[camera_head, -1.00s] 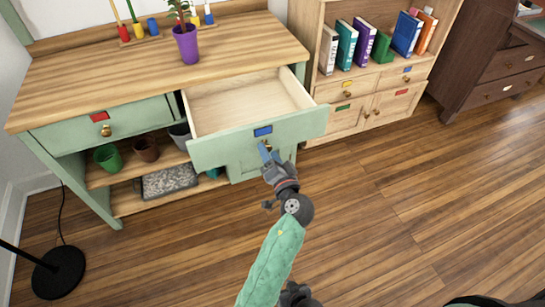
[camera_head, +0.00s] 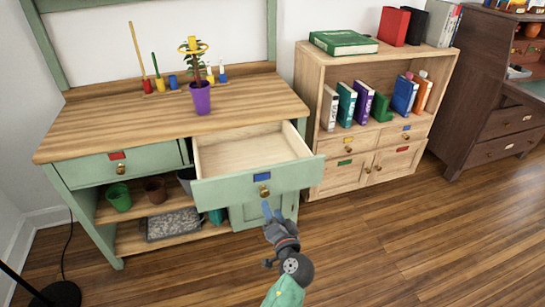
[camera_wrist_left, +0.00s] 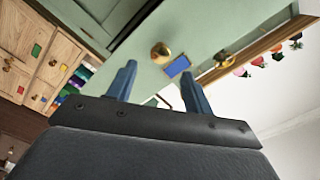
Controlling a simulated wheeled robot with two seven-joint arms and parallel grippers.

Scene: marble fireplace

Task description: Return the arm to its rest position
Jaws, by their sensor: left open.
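My left gripper (camera_head: 267,212) is in front of the green workbench, just below the knob of the open drawer. In the left wrist view its two blue fingers (camera_wrist_left: 160,88) stand apart with nothing between them. The open drawer (camera_head: 215,193) has a blue label and a brass knob (camera_head: 264,191), and it is empty inside. In the left wrist view the drawer knob (camera_wrist_left: 161,53) and the blue label (camera_wrist_left: 177,67) lie beyond the fingertips, and the gripper appears apart from them. My right gripper is not in view.
The workbench top (camera_head: 130,125) carries a purple plant pot (camera_head: 201,98) and several tools. A wooden bookcase (camera_head: 312,95) with books stands to the right, then a dark cabinet (camera_head: 490,120). A black lamp base (camera_head: 60,296) is at lower left. The wooden floor (camera_head: 440,240) at right is clear.

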